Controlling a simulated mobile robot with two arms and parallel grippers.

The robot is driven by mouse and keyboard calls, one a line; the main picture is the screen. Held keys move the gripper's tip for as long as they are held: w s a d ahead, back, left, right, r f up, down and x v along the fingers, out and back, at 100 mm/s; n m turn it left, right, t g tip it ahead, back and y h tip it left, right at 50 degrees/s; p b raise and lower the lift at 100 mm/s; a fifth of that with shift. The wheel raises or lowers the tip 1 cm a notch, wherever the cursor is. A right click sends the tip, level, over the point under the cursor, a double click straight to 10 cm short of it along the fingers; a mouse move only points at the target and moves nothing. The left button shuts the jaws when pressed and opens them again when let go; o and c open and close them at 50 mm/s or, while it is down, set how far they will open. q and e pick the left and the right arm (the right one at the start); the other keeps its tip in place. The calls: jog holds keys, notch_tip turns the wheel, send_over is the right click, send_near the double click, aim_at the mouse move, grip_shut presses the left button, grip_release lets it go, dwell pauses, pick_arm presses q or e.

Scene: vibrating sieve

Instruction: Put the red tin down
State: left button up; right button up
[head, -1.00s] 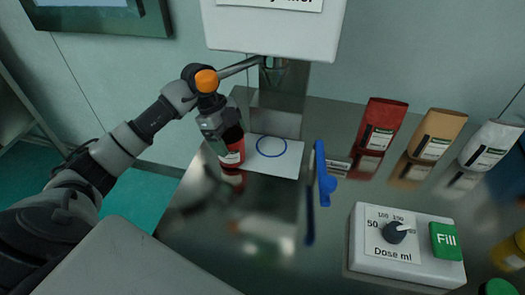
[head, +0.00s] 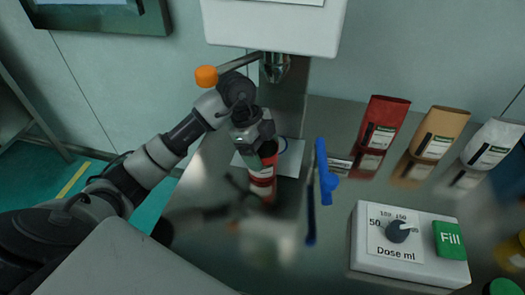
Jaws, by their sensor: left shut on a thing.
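The red tin (head: 263,172) with a white label is held upright by my left gripper (head: 258,142), which is shut on its upper part. The tin is in front of the white card (head: 291,160) on the steel table and hides part of it. Whether the tin's base touches the table, I cannot tell. The blue ring on the card is mostly hidden behind the tin and gripper. My right gripper is not in view.
A metal spout (head: 276,66) hangs under a white dispenser (head: 272,28). A blue handle (head: 324,172) stands right of the card. Red (head: 379,130), tan (head: 436,138) and white (head: 490,146) pouches stand at the back right. A dose box (head: 408,245) lies front right. The front-left steel surface is clear.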

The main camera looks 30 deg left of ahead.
pick_arm(q)
jog(key=o, duration=0.9)
jog(key=shift+a+r, duration=0.1)
jog(key=shift+r, duration=0.25)
jog(key=a+b, duration=0.2)
jog(key=a, duration=1)
jog(key=shift+a+r, duration=0.15)
jog(key=shift+r, duration=0.05)
jog(key=shift+r, duration=0.1)
